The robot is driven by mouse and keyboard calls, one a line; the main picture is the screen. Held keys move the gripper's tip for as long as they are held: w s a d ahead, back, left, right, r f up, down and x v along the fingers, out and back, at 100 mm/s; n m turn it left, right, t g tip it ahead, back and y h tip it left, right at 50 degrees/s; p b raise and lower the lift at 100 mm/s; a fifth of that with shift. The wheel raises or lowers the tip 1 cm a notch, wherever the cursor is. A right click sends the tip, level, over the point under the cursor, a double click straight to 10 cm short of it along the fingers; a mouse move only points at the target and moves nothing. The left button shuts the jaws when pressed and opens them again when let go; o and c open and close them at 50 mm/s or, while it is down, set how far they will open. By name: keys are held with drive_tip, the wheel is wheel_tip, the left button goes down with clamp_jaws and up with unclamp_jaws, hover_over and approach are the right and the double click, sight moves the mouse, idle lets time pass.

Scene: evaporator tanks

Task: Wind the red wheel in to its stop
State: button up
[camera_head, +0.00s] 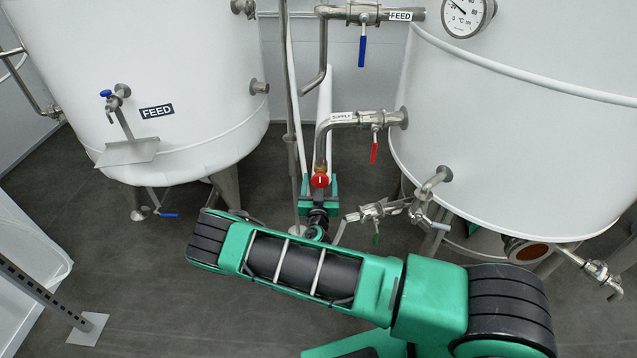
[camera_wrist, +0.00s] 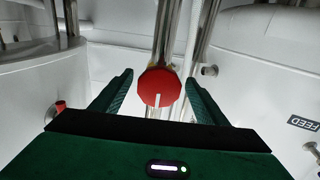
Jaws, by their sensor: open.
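The red wheel (camera_head: 320,181) sits low on the upright steel pipe between the two white tanks. In the wrist view the red wheel (camera_wrist: 159,88) is a faceted knob with a white mark at its lower edge. My gripper (camera_wrist: 160,82) is open, with one green finger on each side of the wheel and visible gaps between fingers and wheel. I cannot tell whether the fingertips reach as deep as the wheel.
A pipe labelled SUPPLY (camera_head: 343,117) with a red-handled valve (camera_head: 374,150) runs just above right. A steel valve with a green handle (camera_head: 376,213) is close on the right. White tanks (camera_head: 150,60) and (camera_head: 520,130) flank the gap. A metal post (camera_head: 40,290) stands at lower left.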

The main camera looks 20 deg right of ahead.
drive_tip(key=shift+w, duration=0.1)
drive_tip(key=c, duration=1)
drive_tip(key=shift+a+n, duration=0.1)
drive_tip(key=shift+n, duration=0.2)
drive_tip(key=shift+c, duration=0.2)
